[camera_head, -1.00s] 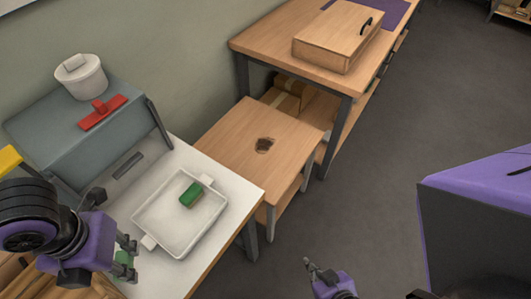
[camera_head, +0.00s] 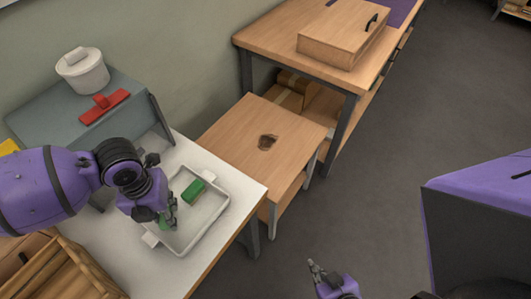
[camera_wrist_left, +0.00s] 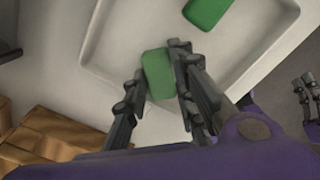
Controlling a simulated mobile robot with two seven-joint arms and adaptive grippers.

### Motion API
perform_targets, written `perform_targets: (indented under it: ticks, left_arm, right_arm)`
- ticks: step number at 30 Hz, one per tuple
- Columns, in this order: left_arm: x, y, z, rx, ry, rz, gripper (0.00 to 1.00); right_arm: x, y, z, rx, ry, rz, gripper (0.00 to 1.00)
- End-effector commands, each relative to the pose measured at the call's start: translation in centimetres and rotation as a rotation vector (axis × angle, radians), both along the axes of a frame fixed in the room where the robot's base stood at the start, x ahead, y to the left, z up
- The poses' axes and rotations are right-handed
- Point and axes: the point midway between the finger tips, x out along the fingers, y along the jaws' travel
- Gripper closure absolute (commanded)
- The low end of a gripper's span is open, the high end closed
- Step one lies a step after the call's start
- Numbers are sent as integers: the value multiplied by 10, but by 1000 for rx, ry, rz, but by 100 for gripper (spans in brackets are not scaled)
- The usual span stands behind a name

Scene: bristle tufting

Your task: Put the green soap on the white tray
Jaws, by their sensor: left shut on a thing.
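The white tray (camera_head: 218,222) lies on the white table. One green soap (camera_head: 192,190) rests inside it and also shows at the top of the left wrist view (camera_wrist_left: 207,10). My left gripper (camera_head: 168,220) is over the tray's left part, shut on a second green soap (camera_wrist_left: 157,72). In the left wrist view the held soap sits between the fingertips, over the tray near its rim. In the head view the fingers largely hide it. I cannot tell whether it touches the tray. My right gripper (camera_head: 317,270) is low in the picture, away from the tray; its opening is unclear.
A grey sloped box (camera_head: 75,130) behind the tray carries a white pot (camera_head: 83,72) and a red-handled piece (camera_head: 104,105). A wooden crate (camera_head: 60,270) stands at the lower left. A wooden stool with a hole (camera_head: 245,165) stands to the right.

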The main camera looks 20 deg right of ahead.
Motion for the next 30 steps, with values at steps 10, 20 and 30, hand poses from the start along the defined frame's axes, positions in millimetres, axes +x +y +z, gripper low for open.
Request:
perform_targets:
  ticks: [10, 20, 30]
  left_arm:
    - [-1, 1, -20, 1, 0, 0, 100]
    - [-1, 1, -24, 1, 0, 0, 57]
    - [-1, 1, -21, 1, 0, 0, 57]
  right_arm:
    - [2, -2, -1, -4, -2, 7, 100]
    - [1, -3, -1, -9, 0, 12, 100]
    - [2, -2, 0, -7, -2, 11, 100]
